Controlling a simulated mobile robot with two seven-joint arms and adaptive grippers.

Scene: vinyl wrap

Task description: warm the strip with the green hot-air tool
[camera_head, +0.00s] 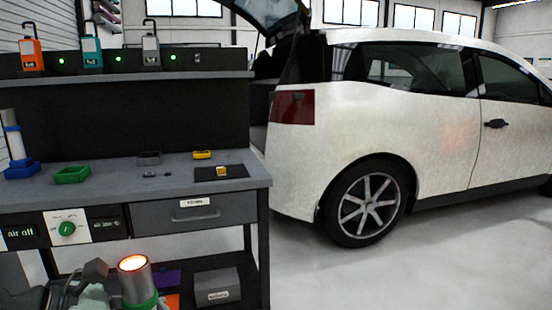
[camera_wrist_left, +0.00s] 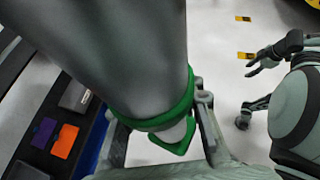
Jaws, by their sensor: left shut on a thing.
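The hot-air tool, a grey cylinder with a green band (camera_head: 137,283), stands nozzle up at the lower left of the head view. Its round nozzle end glows orange-white. My left gripper (camera_head: 97,280) is shut on it; in the left wrist view the fingers (camera_wrist_left: 162,128) sit either side of its green-banded end. The white car (camera_head: 400,110) stands to the right, well apart from the tool.
The workbench (camera_head: 120,195) stands at left, with a green tray (camera_head: 73,175), a dark mat (camera_head: 235,173) and a blue holder (camera_head: 22,169) on top. Clear floor (camera_head: 330,270) lies between bench and car.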

